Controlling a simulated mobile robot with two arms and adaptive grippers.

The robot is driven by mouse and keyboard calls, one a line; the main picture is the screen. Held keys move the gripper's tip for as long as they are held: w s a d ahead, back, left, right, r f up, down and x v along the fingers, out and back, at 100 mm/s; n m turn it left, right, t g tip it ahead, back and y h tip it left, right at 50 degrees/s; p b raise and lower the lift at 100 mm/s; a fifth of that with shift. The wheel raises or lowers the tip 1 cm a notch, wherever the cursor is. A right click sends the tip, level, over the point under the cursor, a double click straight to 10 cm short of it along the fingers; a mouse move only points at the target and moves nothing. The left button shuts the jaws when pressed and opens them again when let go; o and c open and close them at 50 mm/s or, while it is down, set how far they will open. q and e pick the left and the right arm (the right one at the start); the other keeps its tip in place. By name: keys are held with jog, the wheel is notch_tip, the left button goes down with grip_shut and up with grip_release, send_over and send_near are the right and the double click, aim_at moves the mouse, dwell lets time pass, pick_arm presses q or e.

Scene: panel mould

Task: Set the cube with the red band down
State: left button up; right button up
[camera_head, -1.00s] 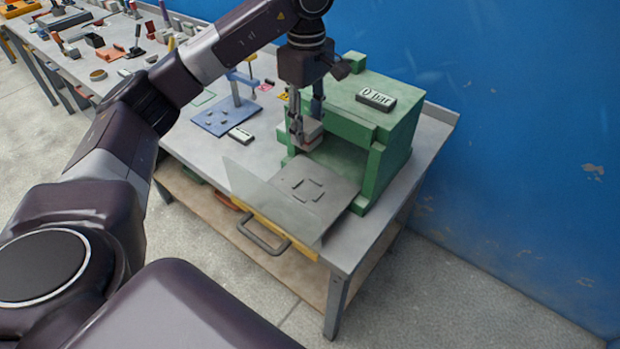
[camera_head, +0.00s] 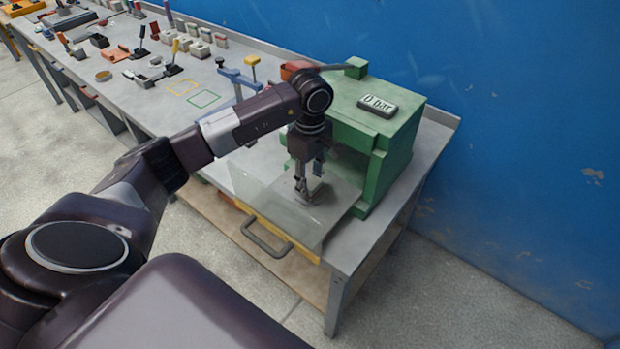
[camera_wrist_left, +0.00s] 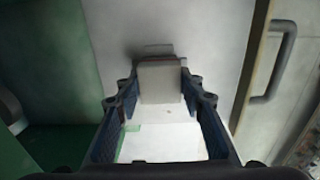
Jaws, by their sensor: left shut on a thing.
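My left gripper (camera_head: 308,192) points down over the grey plate (camera_head: 338,203) in front of the green press (camera_head: 395,135), behind the clear guard. It is shut on a pale grey cube, which shows between its fingers in the left wrist view (camera_wrist_left: 160,82). My right gripper is not in view.
The clear guard (camera_head: 262,200) has a yellow lower edge and a grey handle (camera_head: 265,237). A "0 bar" display (camera_head: 378,105) sits on the press. Several small blocks and tools stand along the bench to the far left. Green and yellow outlines (camera_head: 204,99) mark clear bench there.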

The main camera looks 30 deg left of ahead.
pick_arm(q)
jog(key=shift+f+b, duration=0.2)
jog(key=shift+b, duration=0.1)
jog(key=o, duration=1.3)
jog(key=shift+r, duration=0.1)
jog(key=shift+o, duration=0.2)
